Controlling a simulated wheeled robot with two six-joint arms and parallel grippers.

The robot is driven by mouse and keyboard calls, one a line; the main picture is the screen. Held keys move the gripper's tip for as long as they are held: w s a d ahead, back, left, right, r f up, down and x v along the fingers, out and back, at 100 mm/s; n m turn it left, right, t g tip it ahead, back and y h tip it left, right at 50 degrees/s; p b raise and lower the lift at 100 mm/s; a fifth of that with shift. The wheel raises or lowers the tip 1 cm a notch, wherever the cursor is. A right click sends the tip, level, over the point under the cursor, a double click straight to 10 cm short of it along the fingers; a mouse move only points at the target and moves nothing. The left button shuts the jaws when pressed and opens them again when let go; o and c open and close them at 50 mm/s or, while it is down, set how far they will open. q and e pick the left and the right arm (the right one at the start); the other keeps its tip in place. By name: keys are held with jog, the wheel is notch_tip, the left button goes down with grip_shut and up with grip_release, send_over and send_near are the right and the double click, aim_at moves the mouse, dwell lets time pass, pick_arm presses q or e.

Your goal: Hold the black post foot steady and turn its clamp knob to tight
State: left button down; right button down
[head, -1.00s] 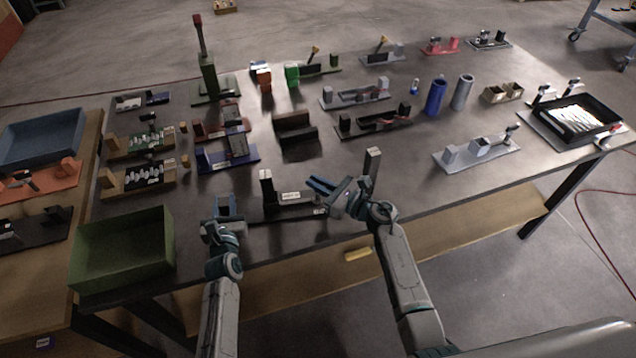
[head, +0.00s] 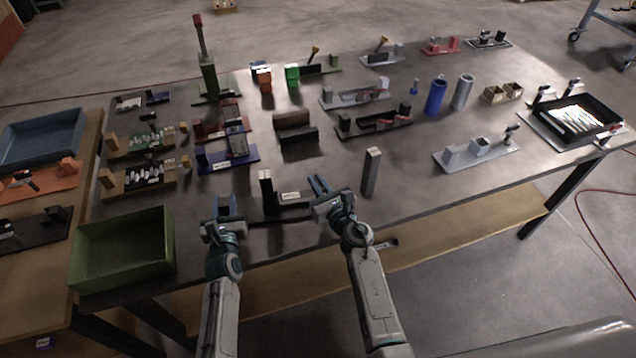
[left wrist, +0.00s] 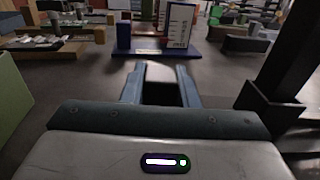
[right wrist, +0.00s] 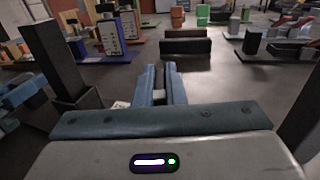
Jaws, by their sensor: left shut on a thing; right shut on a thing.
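The black post foot (head: 267,190) stands near the front edge of the table, its upright post rising from a dark base with a white label (head: 289,196). My left gripper (head: 224,206) is at the left end of the base, shut on a dark part of the foot. In the left wrist view the post (left wrist: 291,50) stands right of the fingers. My right gripper (head: 318,185) is at the right end of the foot, its narrow jaws shut on the clamp knob (right wrist: 159,93), mostly hidden between the fingers. The knob's marking is not readable.
A separate dark upright post (head: 371,172) stands close to the right of my right gripper. A green bin (head: 122,250) is at the front left. A brown block fixture (head: 295,129) and a blue fixture (head: 228,160) stand behind.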

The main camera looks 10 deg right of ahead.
jog(key=shift+m+h, duration=0.3)
jog(key=shift+h, duration=0.2)
jog(key=c, duration=1.5)
grip_release()
jog(key=v, duration=1.2)
jog(key=shift+f, duration=0.1)
